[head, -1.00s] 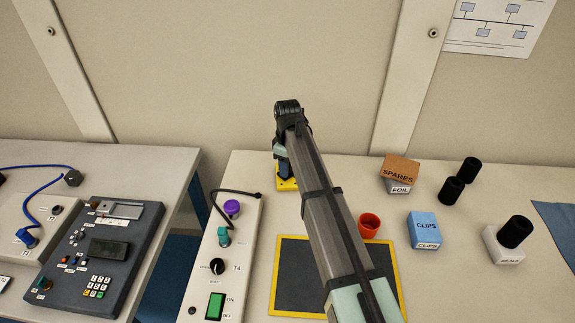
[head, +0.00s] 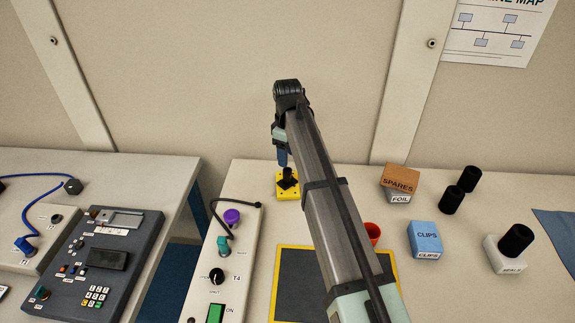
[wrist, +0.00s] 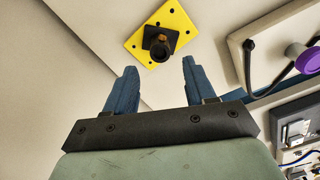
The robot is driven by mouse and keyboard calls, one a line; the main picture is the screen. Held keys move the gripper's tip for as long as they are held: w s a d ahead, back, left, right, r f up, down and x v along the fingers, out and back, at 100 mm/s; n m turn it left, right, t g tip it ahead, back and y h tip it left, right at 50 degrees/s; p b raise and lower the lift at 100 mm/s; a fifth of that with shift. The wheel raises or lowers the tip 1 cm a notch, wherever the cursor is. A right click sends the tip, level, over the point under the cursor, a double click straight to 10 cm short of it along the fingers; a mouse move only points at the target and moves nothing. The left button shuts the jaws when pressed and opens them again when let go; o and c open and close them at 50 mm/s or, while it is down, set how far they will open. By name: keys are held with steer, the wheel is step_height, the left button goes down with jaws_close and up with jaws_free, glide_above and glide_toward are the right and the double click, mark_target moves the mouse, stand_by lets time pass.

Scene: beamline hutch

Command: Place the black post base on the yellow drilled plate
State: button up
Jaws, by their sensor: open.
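The yellow drilled plate (head: 279,193) lies at the back left of the right-hand table; in the wrist view it shows as a yellow plate with holes (wrist: 177,20). The black post base (head: 289,180) stands on the plate. In the wrist view the post base (wrist: 158,49) is near the plate's middle, with yellow around it. My gripper (head: 283,158) is just above and behind the post base in the head view. In the wrist view its blue fingers (wrist: 157,85) are apart, with nothing between them, and the post base is clear beyond the tips.
A control box with a purple knob (head: 232,216) and a cable stands left of the plate. A wall is behind.

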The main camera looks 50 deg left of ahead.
mark_target(287, 170)
steer(key=shift+r, duration=1.7)
